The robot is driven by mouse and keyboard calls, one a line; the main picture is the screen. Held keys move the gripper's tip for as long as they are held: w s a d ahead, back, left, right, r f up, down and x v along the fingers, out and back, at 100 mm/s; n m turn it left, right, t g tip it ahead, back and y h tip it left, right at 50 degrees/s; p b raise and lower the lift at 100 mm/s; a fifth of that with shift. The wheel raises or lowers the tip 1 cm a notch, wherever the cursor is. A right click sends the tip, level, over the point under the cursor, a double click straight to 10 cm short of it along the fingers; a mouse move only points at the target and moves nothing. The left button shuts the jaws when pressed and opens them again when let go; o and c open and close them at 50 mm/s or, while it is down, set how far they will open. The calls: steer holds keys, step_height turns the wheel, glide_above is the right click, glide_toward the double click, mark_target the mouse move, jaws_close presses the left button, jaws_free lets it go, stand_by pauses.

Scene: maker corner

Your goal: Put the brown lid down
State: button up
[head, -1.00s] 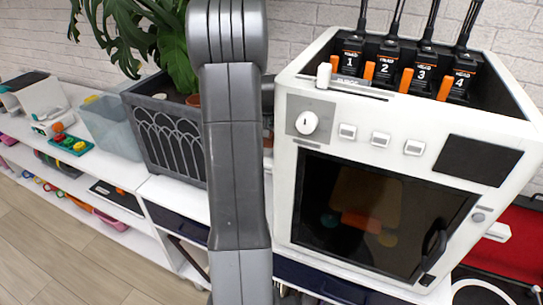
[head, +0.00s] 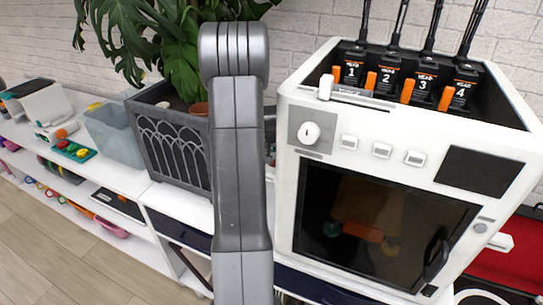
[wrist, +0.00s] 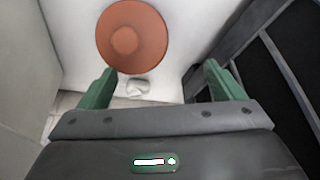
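The brown lid (wrist: 132,36), round and terracotta-coloured with a raised knob in its middle, shows in the wrist view. It appears to lie flat, knob up, on the white shelf top (wrist: 78,50). My gripper (wrist: 160,70) is open, with its two green fingers spread wide and nothing between them. The lid is beyond the fingertips, nearer the left finger, and looks apart from both. In the head view my arm hides the gripper, and I cannot make out the lid.
A dark lattice planter (head: 172,148) with a leafy plant stands left of my arm. A white machine (head: 290,125) with numbered heads stands on the right. A small white object (wrist: 137,87) lies near the lid. A clear bin (head: 113,135) stands farther left.

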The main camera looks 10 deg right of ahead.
steer(key=shift+r, duration=0.1)
steer(key=v, duration=1.2)
steer(key=shift+b, duration=0.3)
steer(key=x, duration=1.1)
steer(key=shift+f+p, duration=0.25)
steer(key=shift+p, duration=0.05)
steer(key=shift+w+d+f, duration=0.1)
steer(key=shift+w+f, duration=0.05)
steer(key=shift+w, duration=0.15)
steer(key=shift+r, duration=1.7)
steer(key=shift+s+f, duration=0.1)
